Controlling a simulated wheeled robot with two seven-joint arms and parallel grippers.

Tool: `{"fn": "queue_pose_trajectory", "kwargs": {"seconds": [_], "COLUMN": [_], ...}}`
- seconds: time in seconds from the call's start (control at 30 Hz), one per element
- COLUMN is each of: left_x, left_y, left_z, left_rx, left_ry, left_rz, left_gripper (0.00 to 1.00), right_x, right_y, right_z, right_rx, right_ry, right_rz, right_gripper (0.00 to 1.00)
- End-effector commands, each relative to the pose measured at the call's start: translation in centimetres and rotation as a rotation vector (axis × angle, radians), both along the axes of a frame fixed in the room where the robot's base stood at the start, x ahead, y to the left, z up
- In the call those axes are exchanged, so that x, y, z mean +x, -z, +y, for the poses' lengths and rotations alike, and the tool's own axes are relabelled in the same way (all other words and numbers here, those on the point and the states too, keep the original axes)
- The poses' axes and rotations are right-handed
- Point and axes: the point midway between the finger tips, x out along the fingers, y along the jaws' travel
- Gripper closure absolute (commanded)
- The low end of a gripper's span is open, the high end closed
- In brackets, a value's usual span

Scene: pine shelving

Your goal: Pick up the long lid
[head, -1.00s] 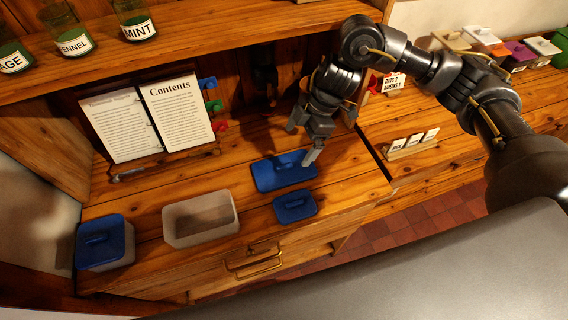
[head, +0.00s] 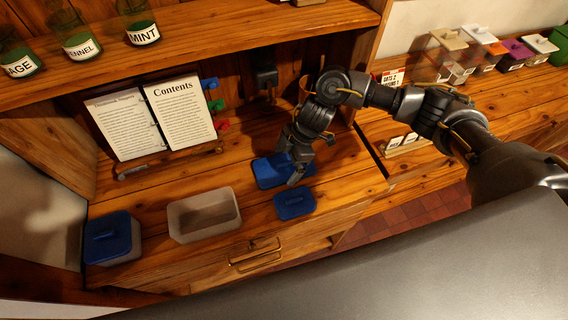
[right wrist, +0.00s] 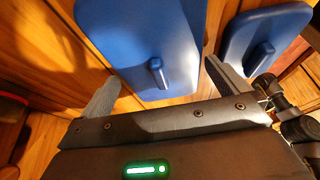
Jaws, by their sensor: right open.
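The long blue lid (head: 266,176) lies flat on the wooden counter, right of the open container. It also shows in the right wrist view (right wrist: 140,35), with its raised handle (right wrist: 158,73) between the two fingers. My right gripper (head: 287,170) is open and low over the long lid, partly hiding it in the head view. In the right wrist view the right gripper (right wrist: 160,85) holds nothing. A shorter blue lid (head: 294,203) lies just in front; it also shows in the right wrist view (right wrist: 262,35). My left gripper is not in view.
An open translucent container (head: 204,216) stands left of the lids. A container with a blue lid (head: 112,238) stands farther left. A book on a stand (head: 155,120) is behind. A shelf with jars (head: 143,32) overhangs the counter.

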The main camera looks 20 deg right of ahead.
Motion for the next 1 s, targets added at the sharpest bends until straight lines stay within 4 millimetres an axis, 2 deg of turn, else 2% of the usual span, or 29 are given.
{"fn": "queue_pose_trajectory", "kwargs": {"seconds": [0.17, 0.4, 0.77, 0.93, 1.0], "left_x": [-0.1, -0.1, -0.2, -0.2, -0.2], "left_y": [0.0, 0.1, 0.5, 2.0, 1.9], "left_z": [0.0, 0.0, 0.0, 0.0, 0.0], "left_rx": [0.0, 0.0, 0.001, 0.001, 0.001], "left_ry": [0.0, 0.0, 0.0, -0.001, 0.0], "left_rz": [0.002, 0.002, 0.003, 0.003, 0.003], "left_gripper": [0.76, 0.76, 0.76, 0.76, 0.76], "right_x": [0.0, 0.0, 0.1, 0.2, -1.0], "right_y": [0.0, 0.0, -0.6, -2.8, -4.5], "right_z": [0.0, 0.0, 0.0, 0.0, 0.9], "right_rx": [0.0, 0.0, 0.002, 0.003, 0.004], "right_ry": [-0.001, -0.001, -0.003, -0.004, -0.01], "right_rz": [0.0, 0.0, -0.003, -0.008, -0.006], "right_gripper": [0.0, 0.28, 0.29, 0.29, 0.29]}}
